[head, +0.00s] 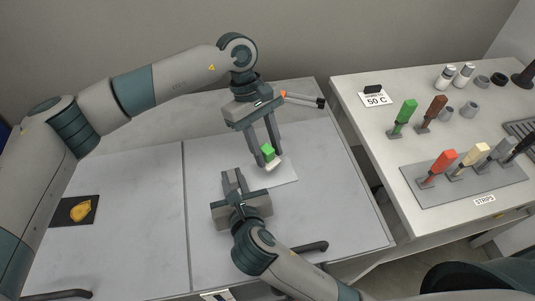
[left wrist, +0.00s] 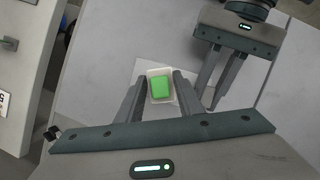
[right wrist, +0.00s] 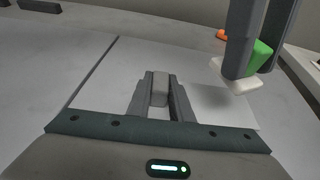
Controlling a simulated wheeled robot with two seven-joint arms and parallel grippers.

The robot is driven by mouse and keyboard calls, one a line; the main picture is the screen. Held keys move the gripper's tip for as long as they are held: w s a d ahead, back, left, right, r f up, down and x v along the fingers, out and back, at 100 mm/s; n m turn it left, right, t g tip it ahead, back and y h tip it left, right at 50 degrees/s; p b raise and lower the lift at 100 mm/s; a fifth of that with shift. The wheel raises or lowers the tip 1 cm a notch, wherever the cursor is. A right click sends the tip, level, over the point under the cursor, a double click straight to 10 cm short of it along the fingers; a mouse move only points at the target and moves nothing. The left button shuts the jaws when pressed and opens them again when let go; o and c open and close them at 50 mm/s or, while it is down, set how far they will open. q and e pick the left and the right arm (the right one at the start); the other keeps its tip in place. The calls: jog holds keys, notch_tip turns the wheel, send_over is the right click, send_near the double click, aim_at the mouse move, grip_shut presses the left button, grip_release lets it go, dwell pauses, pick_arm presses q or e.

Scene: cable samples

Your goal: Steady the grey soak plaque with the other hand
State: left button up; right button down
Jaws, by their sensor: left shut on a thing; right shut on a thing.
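My left gripper (head: 268,152) points down and is shut on a green block (head: 267,153). The block has a small white piece (head: 273,166) at its lower end; both also show in the left wrist view, the block (left wrist: 160,87) framed by the white piece. My right gripper (right wrist: 159,92) is low over the table and is shut on a small grey block (right wrist: 160,86), which appears to be the grey soak plaque. In the head view the fingers mostly hide this grey block. The two grippers are close together but apart, with the green block at the right in the right wrist view.
A pale sheet (head: 286,175) lies on the grey table under the left gripper. An orange and black tool (head: 304,99) lies behind it. A dark square with a yellow lump (head: 79,211) is at the left. The right bench holds coloured strips on a grey board (head: 437,193) and a "50 C" card (head: 376,98).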

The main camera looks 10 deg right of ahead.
pick_arm(q)
jog(key=shift+r, duration=1.15)
pick_arm(e)
jog(key=c, duration=1.5)
grip_release()
jog(key=shift+s, duration=0.1)
jog(key=v, duration=1)
jog(key=shift+s+r, duration=0.1)
jog(key=shift+s, duration=0.3)
jog(key=shift+s+r, duration=0.25)
jog(key=shift+s, duration=0.2)
